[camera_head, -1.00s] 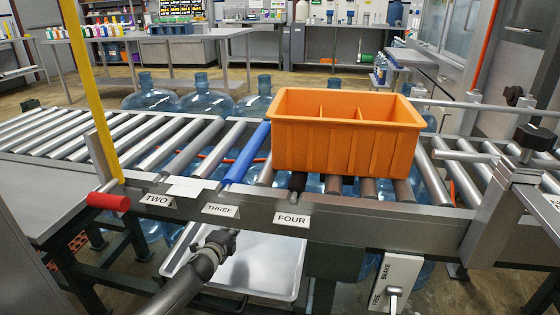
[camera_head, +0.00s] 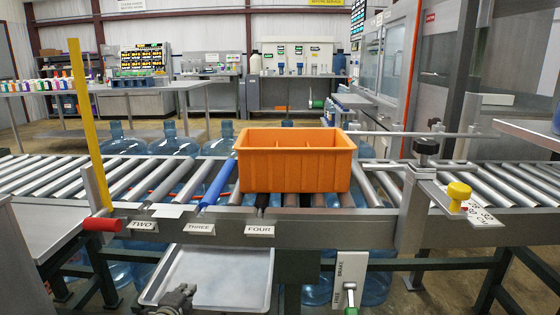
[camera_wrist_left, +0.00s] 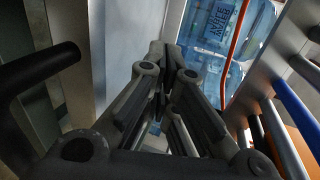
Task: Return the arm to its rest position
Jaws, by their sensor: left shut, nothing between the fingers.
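My left gripper (camera_head: 178,298) shows at the bottom edge of the head view, in front of the metal tray below the conveyor. Only its front end is in the picture; the rest of the arm is cut off. In the left wrist view its dark fingers (camera_wrist_left: 167,55) come together at the tips and hold nothing. The fingers point toward the blue water jugs (camera_wrist_left: 215,45) under the conveyor, apart from them as far as I can see. My right gripper is in neither current view.
An orange divided crate (camera_head: 295,172) sits on the roller conveyor (camera_head: 185,180) near the FOUR label. A metal tray (camera_head: 225,280) hangs below. A FREE/BRAKE lever plate (camera_head: 351,272) is right of it. A yellow post (camera_head: 87,120) and red handle (camera_head: 102,224) stand at left.

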